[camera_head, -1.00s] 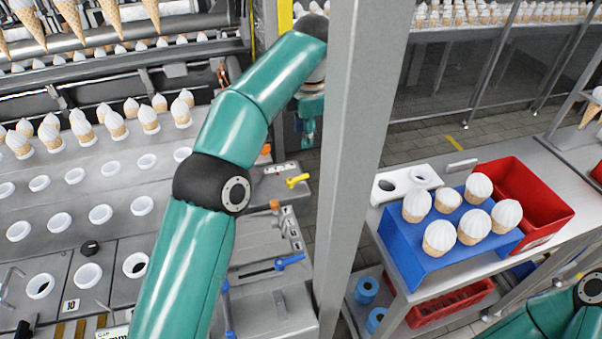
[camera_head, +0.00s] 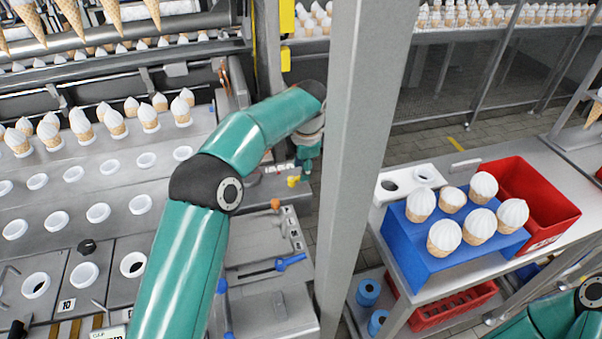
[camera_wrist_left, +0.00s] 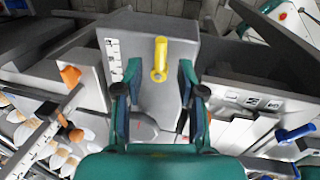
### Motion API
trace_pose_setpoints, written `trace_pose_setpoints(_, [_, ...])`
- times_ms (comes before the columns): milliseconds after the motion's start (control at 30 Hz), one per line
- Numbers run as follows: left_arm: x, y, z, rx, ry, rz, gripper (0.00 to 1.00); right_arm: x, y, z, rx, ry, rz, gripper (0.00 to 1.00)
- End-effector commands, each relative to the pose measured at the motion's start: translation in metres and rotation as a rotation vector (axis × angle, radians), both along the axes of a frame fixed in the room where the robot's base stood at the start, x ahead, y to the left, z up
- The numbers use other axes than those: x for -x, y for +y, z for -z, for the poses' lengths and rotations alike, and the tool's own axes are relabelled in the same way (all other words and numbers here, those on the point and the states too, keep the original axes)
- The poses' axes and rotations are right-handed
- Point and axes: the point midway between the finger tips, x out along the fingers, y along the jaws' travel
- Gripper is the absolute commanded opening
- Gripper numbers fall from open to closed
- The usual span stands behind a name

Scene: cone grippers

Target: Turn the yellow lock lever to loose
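The yellow lock lever (camera_head: 293,181) sits on a grey block at the machine's right edge, partly hidden by my left gripper in the head view. In the left wrist view the lever (camera_wrist_left: 160,57) stands out from its round pivot toward the top of the picture. A white label (camera_wrist_left: 113,58) lies left of it, its text too small to read. My left gripper (camera_wrist_left: 158,76) is open, one finger on each side of the lever's pivot end, with gaps. In the head view the gripper (camera_head: 308,160) hangs just above the lever. My right gripper is out of view.
A grey post (camera_head: 358,150) stands close to the right of my left gripper. An orange knob (camera_head: 276,204) and a blue lever (camera_head: 290,262) are on the machine nearby. A blue cone stand (camera_head: 405,243) and red bin (camera_head: 555,215) are on the right table.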

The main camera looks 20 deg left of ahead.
Motion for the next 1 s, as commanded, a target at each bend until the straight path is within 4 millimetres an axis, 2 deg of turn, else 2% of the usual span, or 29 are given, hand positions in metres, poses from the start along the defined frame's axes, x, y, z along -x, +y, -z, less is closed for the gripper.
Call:
trace_pose_setpoints(100, [-0.002, 0.002, 0.016, -0.001, 0.004, 0.000, 0.39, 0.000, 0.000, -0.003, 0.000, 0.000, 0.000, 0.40])
trace_pose_setpoints(200, [-0.004, 0.003, 0.024, 0.000, 0.001, 0.000, 0.39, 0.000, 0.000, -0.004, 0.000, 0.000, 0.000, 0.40])
trace_pose_setpoints(567, [-0.005, 0.003, 0.029, 0.000, 0.000, 0.000, 0.39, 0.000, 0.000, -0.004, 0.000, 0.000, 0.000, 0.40])
trace_pose_setpoints(667, [-0.004, 0.003, 0.029, 0.000, 0.000, 0.000, 0.26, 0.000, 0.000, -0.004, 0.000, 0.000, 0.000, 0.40])
trace_pose_setpoints(800, [-0.004, 0.004, 0.029, 0.000, 0.000, 0.000, 0.03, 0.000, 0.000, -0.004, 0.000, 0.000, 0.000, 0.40])
trace_pose_setpoints(833, [-0.004, 0.004, 0.029, 0.000, 0.000, 0.000, 0.00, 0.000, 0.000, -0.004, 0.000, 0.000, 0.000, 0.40])
trace_pose_setpoints(1000, [-0.004, 0.004, 0.029, 0.000, 0.000, 0.000, 0.00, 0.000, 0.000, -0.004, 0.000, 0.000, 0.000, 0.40])
